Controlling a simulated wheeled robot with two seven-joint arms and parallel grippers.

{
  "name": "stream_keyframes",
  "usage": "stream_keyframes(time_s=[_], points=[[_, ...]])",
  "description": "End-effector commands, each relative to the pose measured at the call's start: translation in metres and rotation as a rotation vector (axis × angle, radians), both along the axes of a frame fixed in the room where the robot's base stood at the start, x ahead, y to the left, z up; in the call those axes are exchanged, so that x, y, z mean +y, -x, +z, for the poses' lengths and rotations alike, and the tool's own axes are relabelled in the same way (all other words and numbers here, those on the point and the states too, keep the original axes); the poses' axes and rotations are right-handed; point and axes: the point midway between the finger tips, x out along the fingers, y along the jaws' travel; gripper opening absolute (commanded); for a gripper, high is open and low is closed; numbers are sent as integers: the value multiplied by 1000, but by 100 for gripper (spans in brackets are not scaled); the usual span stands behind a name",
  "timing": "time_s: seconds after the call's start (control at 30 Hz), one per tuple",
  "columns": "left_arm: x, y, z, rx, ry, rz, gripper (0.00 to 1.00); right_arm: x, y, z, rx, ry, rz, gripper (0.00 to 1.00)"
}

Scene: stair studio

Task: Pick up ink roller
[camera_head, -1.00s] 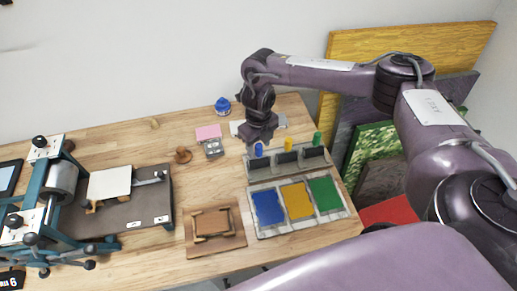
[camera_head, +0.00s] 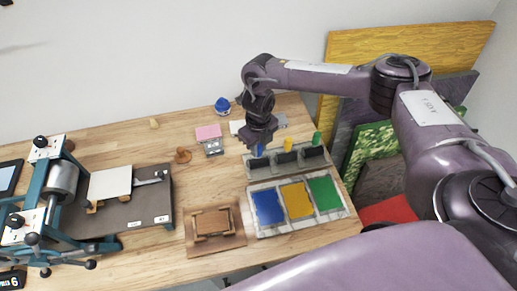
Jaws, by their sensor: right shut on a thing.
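My right gripper (camera_head: 259,146) reaches in from the right and points down over the back of the wooden table. It is shut on the blue handle of an ink roller (camera_head: 258,153); only a little of the blue handle shows below the jaws. This roller is at the left end of a grey rack (camera_head: 263,173). A yellow-handled roller (camera_head: 288,145) and a green-handled roller (camera_head: 317,138) stand upright in the same rack, to the right. My left gripper is not in view.
An ink tray (camera_head: 252,230) with blue, yellow and green pads lies in front of the rack. A wooden block on a board (camera_head: 236,243) lies left of it. A press (camera_head: 58,185) stands at the left. Coloured panels (camera_head: 400,52) lean at the right.

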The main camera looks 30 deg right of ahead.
Motion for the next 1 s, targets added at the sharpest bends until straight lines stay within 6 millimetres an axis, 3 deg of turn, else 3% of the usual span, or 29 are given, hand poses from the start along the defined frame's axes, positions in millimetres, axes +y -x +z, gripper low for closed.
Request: stream_keyframes(time_s=[0.27,0.43,0.7,1.0], points=[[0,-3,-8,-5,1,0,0,1,-2,21,-4,-3,1,0],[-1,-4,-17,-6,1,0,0,0,-2,59,-8,-2,2,0],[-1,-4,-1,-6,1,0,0,0,-3,134,-10,2,2,0],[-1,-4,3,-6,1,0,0,0,-1,185,-5,1,2,0]])
